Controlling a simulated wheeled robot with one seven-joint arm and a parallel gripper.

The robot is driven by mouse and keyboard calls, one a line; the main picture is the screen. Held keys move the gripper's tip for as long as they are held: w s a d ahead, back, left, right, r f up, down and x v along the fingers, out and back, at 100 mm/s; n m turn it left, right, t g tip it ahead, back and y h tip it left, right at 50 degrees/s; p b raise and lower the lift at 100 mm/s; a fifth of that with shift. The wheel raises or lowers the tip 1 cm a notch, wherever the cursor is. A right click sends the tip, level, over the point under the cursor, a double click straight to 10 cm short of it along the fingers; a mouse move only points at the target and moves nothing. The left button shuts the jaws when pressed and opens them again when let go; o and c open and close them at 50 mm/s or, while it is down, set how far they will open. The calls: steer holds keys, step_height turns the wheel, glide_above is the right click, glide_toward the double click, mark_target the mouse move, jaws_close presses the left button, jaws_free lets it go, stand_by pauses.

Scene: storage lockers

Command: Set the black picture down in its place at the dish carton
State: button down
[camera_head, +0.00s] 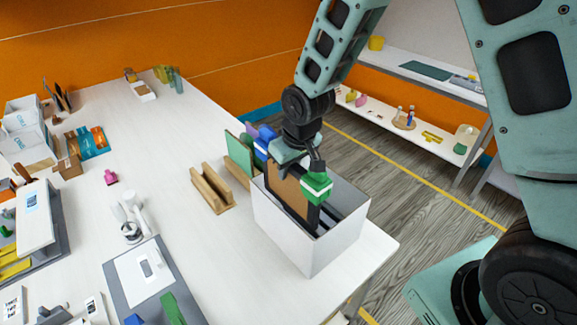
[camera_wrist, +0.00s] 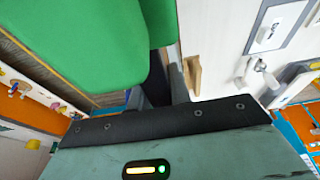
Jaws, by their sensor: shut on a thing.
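The black picture (camera_head: 286,191), a brown panel in a black frame, stands nearly upright in the white dish carton (camera_head: 283,235). Its lower part is hidden by the carton wall, and its top rises above the rim. My gripper (camera_head: 306,165) is over the carton, shut on the picture's upper edge. A green block-like piece with a white band (camera_head: 317,187) shows right at the gripper. In the wrist view, large green shapes (camera_wrist: 80,40) fill the upper left and hide most of what lies beyond my gripper (camera_wrist: 165,90). I cannot tell whether the picture touches the carton floor.
Dark upright pieces (camera_head: 345,208) show inside the carton's right part. A wooden slotted rack (camera_head: 212,188) stands left of the carton, with a green board (camera_head: 239,153) and blue items (camera_head: 265,140) behind. The white table (camera_head: 175,160) is clear at its middle. The table edge is right of the carton.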

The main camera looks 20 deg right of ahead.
mark_target(304, 171)
steer(key=shift+f+b, duration=5.9)
steer(key=shift+f, duration=2)
steer(key=c, duration=1.2)
jaws_free()
steer(key=shift+s+f, duration=0.1)
steer(key=b+v, duration=0.2)
steer(key=v, duration=1.5)
steer(key=shift+r, duration=0.35)
steer(key=s+a+f+n+g, duration=0.1)
steer(key=s+a, duration=0.3)
steer(key=s, duration=0.7)
steer(key=s+a+f+n+g, duration=0.1)
steer(key=s+a+f+n, duration=0.1)
steer(key=s, duration=0.9)
steer(key=shift+s+a+f+n+g, duration=0.25)
steer(key=shift+a+n+g, duration=0.25)
steer(key=shift+a, duration=0.4)
